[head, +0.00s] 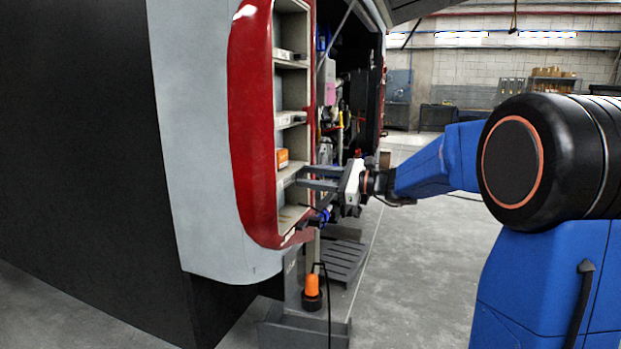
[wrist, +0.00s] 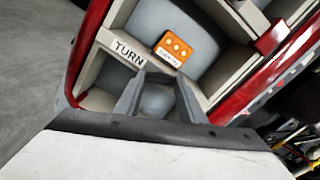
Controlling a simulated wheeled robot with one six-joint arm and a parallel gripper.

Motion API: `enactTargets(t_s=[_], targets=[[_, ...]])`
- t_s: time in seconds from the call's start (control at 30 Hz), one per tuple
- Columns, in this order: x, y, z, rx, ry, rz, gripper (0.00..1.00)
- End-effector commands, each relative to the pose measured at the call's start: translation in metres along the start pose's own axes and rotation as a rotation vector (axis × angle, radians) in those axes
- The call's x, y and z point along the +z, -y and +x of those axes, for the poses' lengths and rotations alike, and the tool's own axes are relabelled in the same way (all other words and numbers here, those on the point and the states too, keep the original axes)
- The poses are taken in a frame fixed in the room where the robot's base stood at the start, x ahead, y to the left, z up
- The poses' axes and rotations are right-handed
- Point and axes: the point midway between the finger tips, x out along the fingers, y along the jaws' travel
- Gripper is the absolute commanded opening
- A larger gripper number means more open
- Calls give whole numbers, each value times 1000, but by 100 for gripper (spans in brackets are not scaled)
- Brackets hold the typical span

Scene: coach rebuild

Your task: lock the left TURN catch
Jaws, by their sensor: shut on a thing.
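My gripper (head: 300,177) reaches into the open shelves at the red-edged corner of the coach. In the wrist view my gripper (wrist: 160,78) has its two grey fingers at a pale shelf edge, just right of a white TURN label (wrist: 128,52). The fingers stand apart and are shut on a part at that edge, which I take as the TURN catch. The catch cannot be made out clearly, and its turn position cannot be told. An orange box (wrist: 173,47) with round yellow marks sits just beyond the fingers; it also shows in the head view (head: 282,158).
The red body edge (head: 250,120) borders the shelves on the left. An open bay with hoses and parts lies right of them. An orange lamp-like object (head: 312,285) and a grey slatted step (head: 342,262) are below my gripper. The floor (head: 420,270) to the right is clear.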

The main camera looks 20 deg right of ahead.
Motion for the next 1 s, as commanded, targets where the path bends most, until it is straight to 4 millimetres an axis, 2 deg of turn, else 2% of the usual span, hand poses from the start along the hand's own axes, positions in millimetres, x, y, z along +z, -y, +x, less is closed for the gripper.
enactTargets(t_s=[0.7, 1.0], targets=[[0, 0, 0, 0, 0, -676, 14], [0, 0, 0, 1, 0, -915, 14]])
